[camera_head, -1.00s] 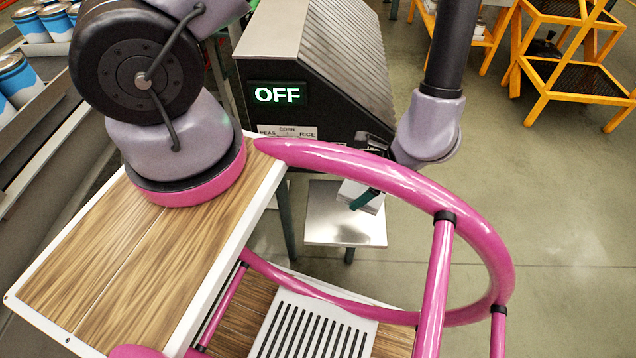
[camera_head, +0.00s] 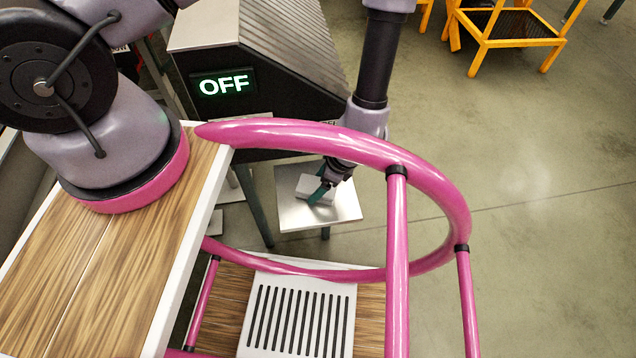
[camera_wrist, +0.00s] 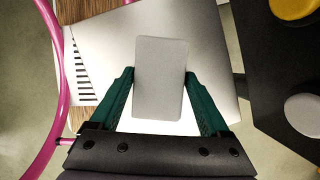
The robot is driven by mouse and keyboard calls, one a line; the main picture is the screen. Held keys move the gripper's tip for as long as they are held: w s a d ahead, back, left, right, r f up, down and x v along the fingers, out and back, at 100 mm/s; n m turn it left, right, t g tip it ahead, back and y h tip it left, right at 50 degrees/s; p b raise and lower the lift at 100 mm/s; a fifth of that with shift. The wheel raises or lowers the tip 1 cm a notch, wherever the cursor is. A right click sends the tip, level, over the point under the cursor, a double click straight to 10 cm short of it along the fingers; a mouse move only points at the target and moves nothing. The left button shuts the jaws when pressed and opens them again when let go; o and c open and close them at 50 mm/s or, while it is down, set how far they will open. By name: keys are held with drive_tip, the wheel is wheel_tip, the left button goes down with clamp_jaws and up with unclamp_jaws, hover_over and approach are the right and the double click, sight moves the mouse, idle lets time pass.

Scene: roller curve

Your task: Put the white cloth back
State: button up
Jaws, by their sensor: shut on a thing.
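The white cloth (camera_wrist: 160,75) is a pale folded block between the two green fingers of my gripper (camera_wrist: 160,98) in the wrist view. My gripper is shut on its sides. In the head view, my gripper (camera_head: 320,192) holds the cloth (camera_head: 308,186) over the small metal table (camera_head: 290,214). I cannot tell whether the cloth touches the tabletop. The metal table (camera_wrist: 215,60) lies behind the cloth in the wrist view.
The dark machine with the OFF display (camera_head: 222,84) stands behind the metal table. My pink rail curves in front of it. Yellow shelving (camera_head: 510,35) is at the back right. Open floor lies to the right.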

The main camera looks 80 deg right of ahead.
drive_tip(key=shift+f, duration=0.1)
drive_tip(key=o, duration=1.2)
drive_tip(key=shift+c, duration=0.2)
drive_tip(key=v, duration=1.2)
